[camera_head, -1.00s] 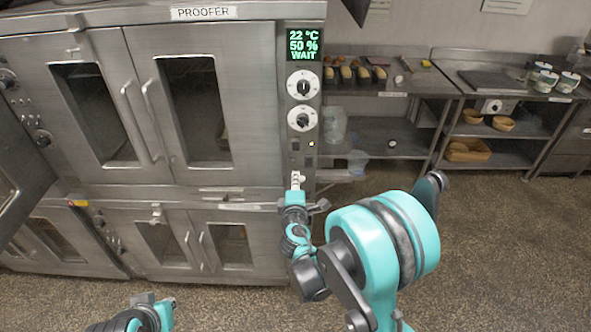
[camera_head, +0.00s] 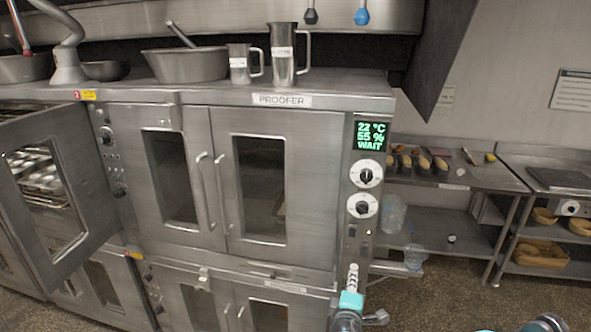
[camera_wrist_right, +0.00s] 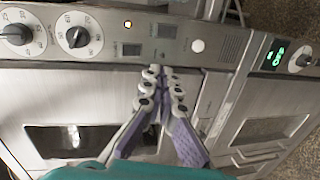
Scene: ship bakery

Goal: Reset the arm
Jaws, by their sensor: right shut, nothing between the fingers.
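My right gripper (camera_head: 353,274) is in front of the lower part of the proofer's control column, below the knobs. In the right wrist view its fingers (camera_wrist_right: 164,74) are together with nothing between them, close to the panel edge. Whether the tips touch the panel I cannot tell. The proofer (camera_head: 281,100) has two closed upper doors with windows. Its display (camera_head: 369,136) reads 22 °C, 55 % and WAIT. A lit button (camera_wrist_right: 197,46) shows in the wrist view. My left gripper is out of view.
An oven door (camera_head: 85,225) stands open at the left. A metal bowl (camera_head: 185,66) and two steel jugs (camera_head: 284,55) stand on top. At the right, steel shelving (camera_head: 460,180) holds loaves and a clear jug (camera_head: 414,258). Open floor (camera_head: 440,300) lies at the lower right.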

